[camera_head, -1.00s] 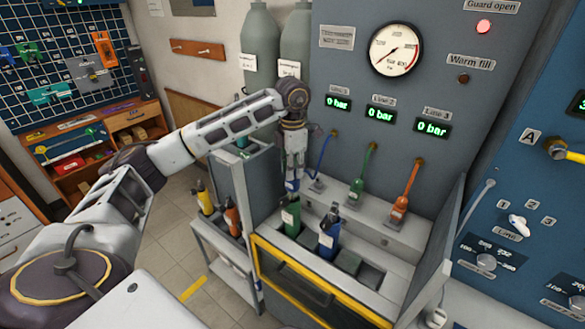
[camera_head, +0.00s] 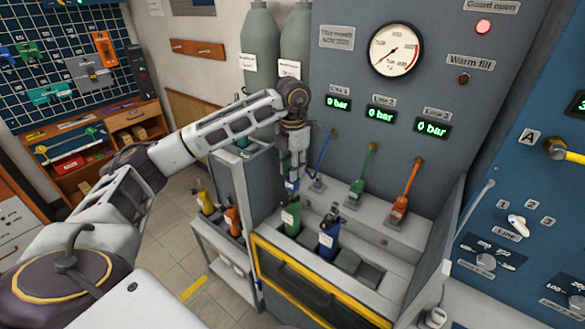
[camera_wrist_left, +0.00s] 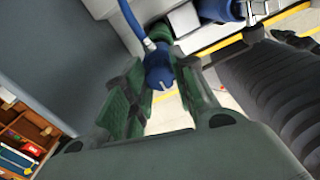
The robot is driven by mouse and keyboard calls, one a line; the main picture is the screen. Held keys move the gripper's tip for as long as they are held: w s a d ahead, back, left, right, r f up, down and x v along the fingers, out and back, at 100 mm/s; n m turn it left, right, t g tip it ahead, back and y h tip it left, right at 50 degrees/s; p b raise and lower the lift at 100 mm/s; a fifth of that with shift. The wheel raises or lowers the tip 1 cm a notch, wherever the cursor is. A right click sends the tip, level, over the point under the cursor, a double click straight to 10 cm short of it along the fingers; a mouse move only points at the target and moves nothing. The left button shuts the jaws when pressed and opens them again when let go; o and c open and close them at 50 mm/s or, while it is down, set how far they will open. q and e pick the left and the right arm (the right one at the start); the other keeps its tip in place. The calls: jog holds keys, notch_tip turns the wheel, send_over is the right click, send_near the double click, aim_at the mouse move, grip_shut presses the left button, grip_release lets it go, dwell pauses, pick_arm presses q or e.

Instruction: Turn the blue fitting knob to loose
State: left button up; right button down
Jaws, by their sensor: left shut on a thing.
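My left gripper (camera_wrist_left: 160,90) points down and is shut on the knob. Its fingers hide the knob's sides, and I cannot read any mark for loose or tight. My right gripper is not in view.
A green cylinder (camera_head: 291,217) and a blue cylinder (camera_head: 328,241) stand in the tray close to the gripper. Green (camera_head: 357,188) and orange (camera_head: 399,208) hose fittings stand to the right. The line displays read 0 bar. A guard wall (camera_head: 445,240) bounds the right side.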

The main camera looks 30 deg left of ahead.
pick_arm(q)
jog(key=o, duration=1.1)
jog(key=shift+c, duration=0.2)
notch_tip(320, 180, up, 12)
dwell(0.6)
dwell(0.8)
